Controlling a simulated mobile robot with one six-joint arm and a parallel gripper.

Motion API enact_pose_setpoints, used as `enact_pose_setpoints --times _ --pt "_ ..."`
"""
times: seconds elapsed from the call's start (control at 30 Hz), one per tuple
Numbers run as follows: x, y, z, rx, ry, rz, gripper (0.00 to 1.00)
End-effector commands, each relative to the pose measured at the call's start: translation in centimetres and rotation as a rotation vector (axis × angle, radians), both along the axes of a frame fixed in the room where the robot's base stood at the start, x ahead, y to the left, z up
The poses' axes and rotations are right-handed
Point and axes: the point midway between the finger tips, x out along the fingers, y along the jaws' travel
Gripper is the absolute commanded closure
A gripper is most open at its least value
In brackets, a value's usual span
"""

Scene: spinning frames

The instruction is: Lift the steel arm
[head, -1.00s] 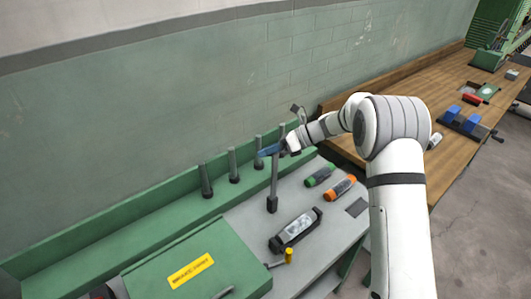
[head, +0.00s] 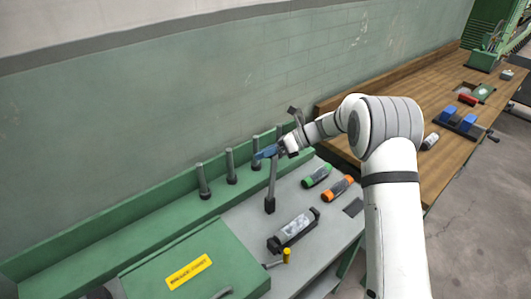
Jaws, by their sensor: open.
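The steel arm (head: 271,185) is a slim grey bar with a black block at its lower end, standing nearly upright at the back of the grey bench top. The fingers are open. They overlap the bar in the picture; whether they touch it I cannot tell. The bar's upper end is partly hidden by my gripper and wrist.
Several grey posts (head: 231,166) stand along the green back ledge. A black-ended grey device (head: 294,231), a green-ended cylinder (head: 317,176) and an orange-ended cylinder (head: 338,188) lie on the bench. A green box (head: 220,262) with a yellow label is in front. A wooden bench (head: 445,110) is at right.

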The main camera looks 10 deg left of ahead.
Motion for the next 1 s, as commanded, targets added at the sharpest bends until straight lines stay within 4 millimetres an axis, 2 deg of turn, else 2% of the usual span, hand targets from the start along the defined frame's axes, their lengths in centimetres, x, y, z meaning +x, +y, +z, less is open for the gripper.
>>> enact_pose_setpoints --times 0.43,0.6,0.87,1.0 --pt "1.9 -5.7 2.7 -0.001 0.000 -0.002 0.55" --pt "2.1 -6.5 3.2 -0.002 0.001 -0.001 0.55" --pt "2.1 -6.5 3.3 -0.002 0.002 0.000 0.55" --pt "1.5 -7.1 3.8 -0.016 -0.039 0.015 0.55"
